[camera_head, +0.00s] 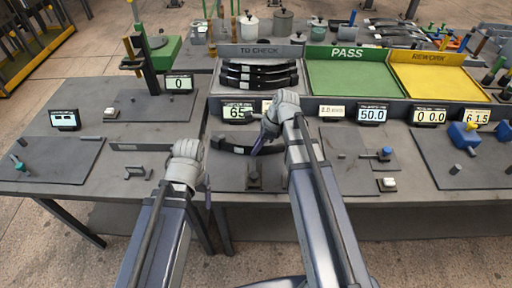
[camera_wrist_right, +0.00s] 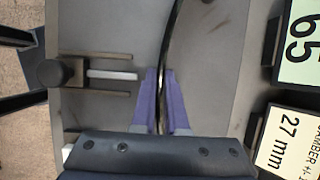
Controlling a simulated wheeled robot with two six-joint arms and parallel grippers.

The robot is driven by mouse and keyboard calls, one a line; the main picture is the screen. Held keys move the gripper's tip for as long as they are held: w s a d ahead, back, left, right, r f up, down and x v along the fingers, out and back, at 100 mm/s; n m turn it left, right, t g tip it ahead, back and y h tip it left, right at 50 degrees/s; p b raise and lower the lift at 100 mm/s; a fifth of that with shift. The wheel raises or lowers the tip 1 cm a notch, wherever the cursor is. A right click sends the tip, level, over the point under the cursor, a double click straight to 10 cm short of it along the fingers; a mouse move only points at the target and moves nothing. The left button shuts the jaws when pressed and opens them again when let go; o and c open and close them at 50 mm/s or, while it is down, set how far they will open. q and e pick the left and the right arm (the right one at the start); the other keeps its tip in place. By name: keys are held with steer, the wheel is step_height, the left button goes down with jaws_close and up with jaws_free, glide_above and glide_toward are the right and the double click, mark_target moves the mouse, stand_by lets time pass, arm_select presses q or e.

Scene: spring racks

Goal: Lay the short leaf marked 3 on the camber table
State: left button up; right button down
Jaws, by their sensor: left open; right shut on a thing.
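A dark, curved leaf (camera_head: 236,149) lies across or just above the grey camber table (camera_head: 228,176) in the head view. I cannot tell whether it touches the surface, and no mark on it can be read. My right gripper (camera_head: 258,146) is shut on this leaf; in the right wrist view the purple fingers (camera_wrist_right: 163,101) pinch the leaf (camera_wrist_right: 177,38), which shows as a thin dark arc. Part of the leaf is hidden by my right gripper. My left gripper (camera_head: 207,190) is open and empty, near the table's front edge, left of the camber table.
A display reading 65 (camera_head: 238,113) stands behind the camber table. A black-knobbed fixture (camera_wrist_right: 62,73) with a pale bar sits at its front. Several leaves (camera_head: 260,76) lie in the TO CHECK rack; the green PASS tray (camera_head: 350,80) and yellow REWORK tray (camera_head: 440,82) are bare.

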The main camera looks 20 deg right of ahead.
steer(key=shift+w+d, duration=0.15)
steer(key=shift+w, duration=0.55)
stand_by(1.1)
steer(key=shift+c, duration=1.9)
jaws_free()
steer(key=shift+r, duration=0.1)
step_height(320, 180, up, 8)
steer(key=p, duration=0.8)
